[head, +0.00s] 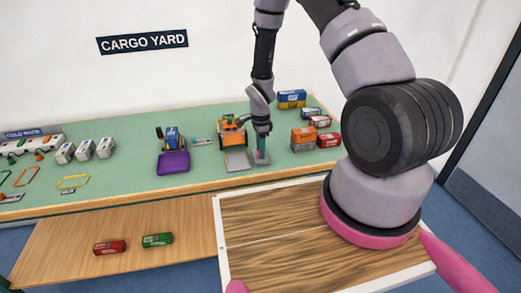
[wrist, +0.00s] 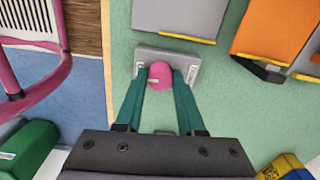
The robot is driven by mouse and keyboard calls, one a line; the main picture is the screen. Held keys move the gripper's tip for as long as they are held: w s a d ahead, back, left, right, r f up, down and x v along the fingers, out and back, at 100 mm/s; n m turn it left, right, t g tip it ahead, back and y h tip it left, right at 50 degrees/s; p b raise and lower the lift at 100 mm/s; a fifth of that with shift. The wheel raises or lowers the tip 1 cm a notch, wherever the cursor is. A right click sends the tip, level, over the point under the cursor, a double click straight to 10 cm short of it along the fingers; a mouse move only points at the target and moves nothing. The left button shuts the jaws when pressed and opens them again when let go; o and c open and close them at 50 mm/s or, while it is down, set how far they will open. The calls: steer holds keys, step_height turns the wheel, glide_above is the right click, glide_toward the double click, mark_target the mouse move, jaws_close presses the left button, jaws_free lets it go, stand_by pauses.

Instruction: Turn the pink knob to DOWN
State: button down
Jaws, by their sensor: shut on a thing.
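The pink knob (wrist: 160,75) sits on a light grey base plate (wrist: 190,65) on the green table top. My gripper (wrist: 161,76) has its two teal fingers on either side of the knob, touching it, shut on it. White labels on the plate are partly hidden by the fingers and knob, and I cannot read them fully. In the head view my gripper (head: 261,150) reaches down to the grey plate (head: 262,160) near the front edge of the table; the knob is mostly hidden there.
An orange crane (head: 232,136) with a grey plate in front stands just left of the gripper. Red and orange containers (head: 303,138) stand close on the right. A purple tray (head: 173,163) is further left. Red (head: 109,247) and green (head: 157,240) containers lie on the lower wooden shelf.

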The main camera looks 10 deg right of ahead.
steer(key=n, duration=0.5)
steer(key=shift+n, duration=0.3)
steer(key=n, duration=0.4)
steer(key=shift+n, duration=0.3)
steer(key=n, duration=1.3)
steer(key=shift+w+n, duration=0.1)
steer(key=shift+n, duration=0.2)
steer(key=n, duration=0.3)
steer(key=shift+n, duration=0.3)
steer(key=n, duration=0.4)
steer(key=shift+n, duration=1.8)
